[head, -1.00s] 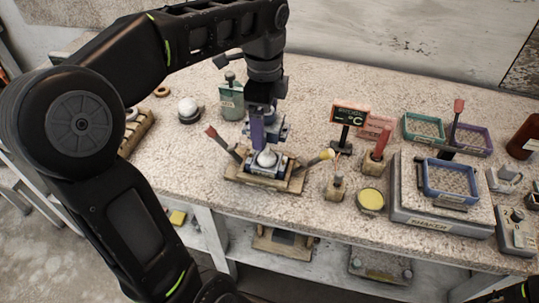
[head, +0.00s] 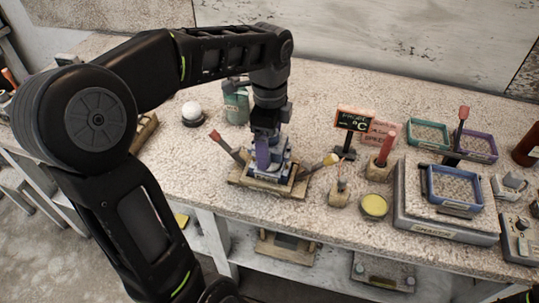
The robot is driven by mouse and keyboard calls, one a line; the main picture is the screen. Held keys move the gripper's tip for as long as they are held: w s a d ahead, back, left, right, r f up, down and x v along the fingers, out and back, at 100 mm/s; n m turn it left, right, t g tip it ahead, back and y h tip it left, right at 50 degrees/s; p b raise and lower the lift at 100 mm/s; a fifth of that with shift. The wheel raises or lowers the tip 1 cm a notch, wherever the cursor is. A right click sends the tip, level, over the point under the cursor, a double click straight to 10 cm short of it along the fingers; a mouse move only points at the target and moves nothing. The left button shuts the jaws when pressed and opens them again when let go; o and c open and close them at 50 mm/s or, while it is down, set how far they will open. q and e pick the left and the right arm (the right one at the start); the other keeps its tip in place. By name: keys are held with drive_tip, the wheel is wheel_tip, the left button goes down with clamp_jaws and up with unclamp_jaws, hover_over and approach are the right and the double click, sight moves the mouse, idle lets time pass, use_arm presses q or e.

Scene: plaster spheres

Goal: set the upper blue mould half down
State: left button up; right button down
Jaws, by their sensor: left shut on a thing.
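My left gripper (head: 267,138) reaches down from above and is shut on the upper blue mould half (head: 263,155). The half is down low within the wooden cradle (head: 243,181) at the middle of the bench. A blue-grey lower mould part (head: 286,171) shows around its foot. I cannot tell whether the two halves touch all round. No white ball shows in the mould; the gripper and the upper half cover that spot. My right gripper is not in view.
Clamp handles stick out beside the cradle, a red one (head: 215,136) at left and a yellow-tipped one (head: 331,159) at right. A green container (head: 236,108) stands behind. The shaker (head: 445,215) with a blue tray (head: 455,186) is at right. A white ball (head: 191,111) sits at left.

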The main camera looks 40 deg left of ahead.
sight(270, 158)
use_arm(q)
drive_tip(key=shift+f+p, duration=0.3)
drive_tip(key=shift+f, duration=2)
drive_tip(key=shift+f, duration=0.25)
drive_tip(key=o, duration=1.4)
drive_tip(key=shift+o, duration=0.2)
wheel_tip(270, 158, up, 8)
drive_tip(key=shift+s+b, duration=0.15)
drive_tip(key=shift+b, duration=0.35)
